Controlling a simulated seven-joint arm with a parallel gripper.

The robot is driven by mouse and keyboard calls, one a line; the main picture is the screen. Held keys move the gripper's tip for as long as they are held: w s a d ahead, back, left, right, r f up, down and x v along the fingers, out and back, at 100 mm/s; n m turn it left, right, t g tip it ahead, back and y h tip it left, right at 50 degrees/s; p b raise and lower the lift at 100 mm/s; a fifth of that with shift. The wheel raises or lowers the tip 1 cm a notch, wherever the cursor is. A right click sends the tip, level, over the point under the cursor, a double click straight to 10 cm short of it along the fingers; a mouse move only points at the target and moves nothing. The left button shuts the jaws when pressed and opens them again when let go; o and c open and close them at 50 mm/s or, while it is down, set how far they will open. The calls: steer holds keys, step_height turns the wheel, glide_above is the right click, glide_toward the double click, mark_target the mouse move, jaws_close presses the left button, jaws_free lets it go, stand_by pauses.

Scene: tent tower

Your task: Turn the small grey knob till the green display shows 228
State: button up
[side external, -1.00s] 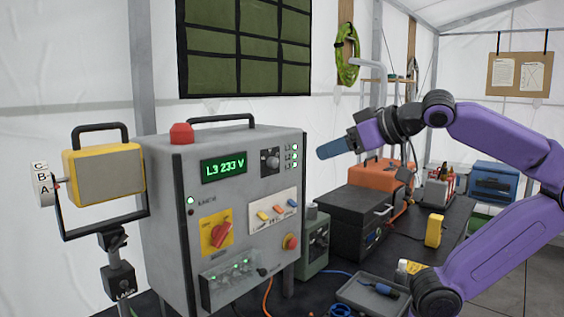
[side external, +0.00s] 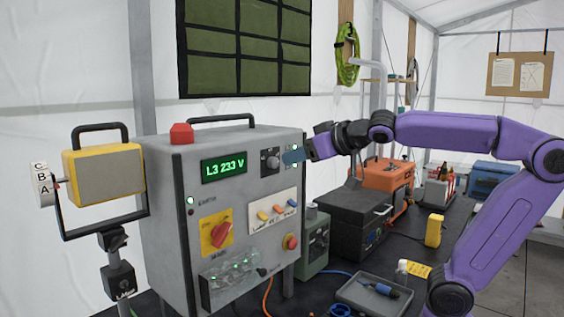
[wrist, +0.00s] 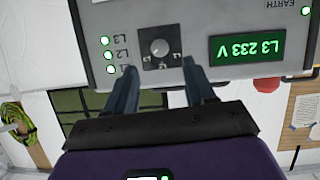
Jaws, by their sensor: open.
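The green display (side external: 223,168) on the grey cabinet reads L3 233 V. It also shows, upside down, in the wrist view (wrist: 247,47). The small grey knob (side external: 271,161) sits on a dark square plate to the right of the display. In the wrist view the knob (wrist: 160,47) lies just beyond and between my fingertips, and its pointer is too small to read surely. My gripper (side external: 288,157) is in front of the cabinet, just right of the knob. In the wrist view my gripper (wrist: 160,68) is open, with one finger on each side and nothing between them.
Lit L1 to L3 lamps (wrist: 108,55) sit beside the knob. A red lamp (side external: 181,133) tops the cabinet. A tray (side external: 372,296) stands on the bench.

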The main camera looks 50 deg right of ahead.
mark_target(276, 163)
steer(key=shift+x, duration=3.35)
steer(key=shift+c, duration=0.3)
jaws_close()
